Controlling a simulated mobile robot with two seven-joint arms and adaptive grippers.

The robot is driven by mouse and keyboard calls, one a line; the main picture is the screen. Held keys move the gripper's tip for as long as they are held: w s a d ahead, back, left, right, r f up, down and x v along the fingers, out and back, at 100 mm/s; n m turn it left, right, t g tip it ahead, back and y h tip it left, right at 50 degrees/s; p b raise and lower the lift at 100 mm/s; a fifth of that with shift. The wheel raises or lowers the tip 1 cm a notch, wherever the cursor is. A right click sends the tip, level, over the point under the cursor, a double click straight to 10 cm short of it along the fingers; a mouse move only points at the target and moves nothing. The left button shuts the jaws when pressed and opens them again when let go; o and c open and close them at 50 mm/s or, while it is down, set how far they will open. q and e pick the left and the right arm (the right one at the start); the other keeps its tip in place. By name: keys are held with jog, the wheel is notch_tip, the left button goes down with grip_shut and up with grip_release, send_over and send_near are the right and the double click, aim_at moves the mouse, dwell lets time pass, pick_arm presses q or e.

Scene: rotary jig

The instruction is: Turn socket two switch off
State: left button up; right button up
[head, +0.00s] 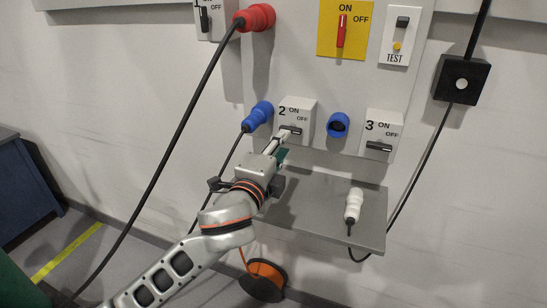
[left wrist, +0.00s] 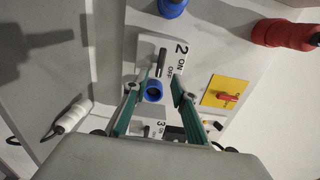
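The socket two switch (head: 291,131) is a dark handle on a white box marked 2, ON and OFF. Its handle lies about horizontal, on the OFF side. In the left wrist view, where the labels are turned sideways, the handle (left wrist: 161,62) shows just beyond my fingertips. My left gripper (head: 286,137) is at the lower front of the box, its tips partly over the handle's lower left. The left wrist view shows the two fingers (left wrist: 162,80) apart with nothing between them. Whether a finger touches the handle, I cannot tell. My right gripper is not in view.
A blue plug (head: 258,116) sits left of the box; an empty blue socket (head: 338,125) is right of it. Switch three (head: 379,146) is farther right. A grey shelf (head: 320,212) below carries a white connector (head: 353,205). A cable hangs from the red plug (head: 256,17).

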pick_arm(q)
jog(key=v, duration=0.6)
jog(key=shift+w, duration=0.1)
jog(key=s+a+f+n+g, duration=0.1)
jog(key=a+f+n, duration=0.15)
jog(key=f, duration=0.65)
jog(key=s+a+f+n+g+y, duration=0.1)
jog(key=s+a+f+n+g, duration=0.15)
jog(key=f, duration=0.55)
jog(key=s+a+f+n, duration=0.15)
jog(key=f+n, duration=0.25)
jog(key=f, duration=0.5)
jog(key=s+a+f+n+g+y, duration=0.1)
jog(key=s+a+f+n, duration=0.3)
jog(key=s+f, duration=0.5)
jog(key=s+a+f+n+g+y, duration=0.1)
jog(key=s+a+f+n, duration=0.3)
jog(key=s+a+f, duration=0.4)
notch_tip(320, 180, down, 4)
jog(key=shift+s+a+f+n+g+y, duration=0.15)
jog(key=shift+s+n+g+y, duration=0.2)
jog(key=shift+s+g, duration=0.35)
